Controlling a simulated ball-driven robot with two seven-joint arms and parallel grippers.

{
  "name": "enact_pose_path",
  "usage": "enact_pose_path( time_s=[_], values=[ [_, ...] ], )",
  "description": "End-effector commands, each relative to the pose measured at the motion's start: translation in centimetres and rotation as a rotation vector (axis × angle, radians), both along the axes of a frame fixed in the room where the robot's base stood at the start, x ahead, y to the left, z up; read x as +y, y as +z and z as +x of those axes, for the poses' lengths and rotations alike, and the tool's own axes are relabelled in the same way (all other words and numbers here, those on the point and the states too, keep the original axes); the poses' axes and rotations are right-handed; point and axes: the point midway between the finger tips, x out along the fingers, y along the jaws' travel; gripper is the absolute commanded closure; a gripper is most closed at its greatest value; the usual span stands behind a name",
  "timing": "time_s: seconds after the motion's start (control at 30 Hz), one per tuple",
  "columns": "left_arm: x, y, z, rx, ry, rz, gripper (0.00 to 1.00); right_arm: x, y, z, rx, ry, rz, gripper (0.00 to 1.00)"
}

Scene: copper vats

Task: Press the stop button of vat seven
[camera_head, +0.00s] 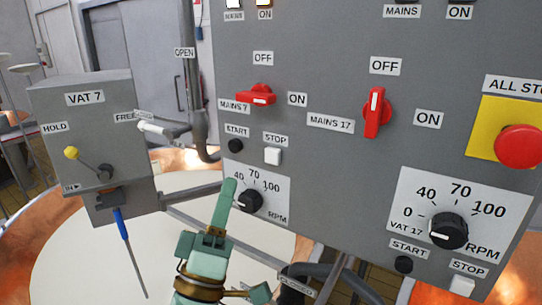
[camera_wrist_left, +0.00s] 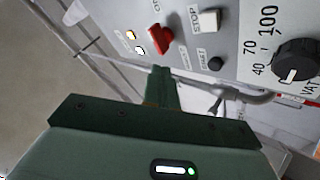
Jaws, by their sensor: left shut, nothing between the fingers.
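The white stop button (camera_head: 272,156) of vat seven, labelled STOP, sits on the grey panel below the MAINS 7 switch. The black start button (camera_head: 235,145) is left of it and the vat seven RPM dial (camera_head: 249,201) below it. My left gripper (camera_head: 229,187) is shut and empty, its tip pointing up just left of the dial and below the stop button, apparently apart from it. In the left wrist view the white stop button (camera_wrist_left: 208,20) lies up and right of the gripper tip (camera_wrist_left: 162,73). My right gripper is not in view.
To the right are the vat 17 dial (camera_head: 448,230), its white stop button (camera_head: 462,285) and a red ALL STOP button (camera_head: 519,146). The red MAINS 7 switch (camera_head: 257,95) lies sideways. At left stands a grey VAT 7 box (camera_head: 90,125) with a yellow-knobbed lever. Pipes run below the panel.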

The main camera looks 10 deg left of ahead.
Motion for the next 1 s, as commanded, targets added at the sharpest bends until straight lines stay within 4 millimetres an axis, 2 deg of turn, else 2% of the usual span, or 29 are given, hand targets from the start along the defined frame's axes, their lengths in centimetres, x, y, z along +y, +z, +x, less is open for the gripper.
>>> enact_pose_path(
  time_s=[0.27,0.7,1.0],
  values=[
    [-0.4,-0.1,1.4,0.000,0.002,-0.001,1.00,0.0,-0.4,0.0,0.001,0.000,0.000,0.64],
    [-2.5,-0.1,6.9,0.001,0.000,0.001,1.00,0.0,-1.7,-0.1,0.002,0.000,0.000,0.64],
    [-3.0,0.0,8.3,0.001,0.000,0.001,1.00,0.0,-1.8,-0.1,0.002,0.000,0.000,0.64]
  ],
)
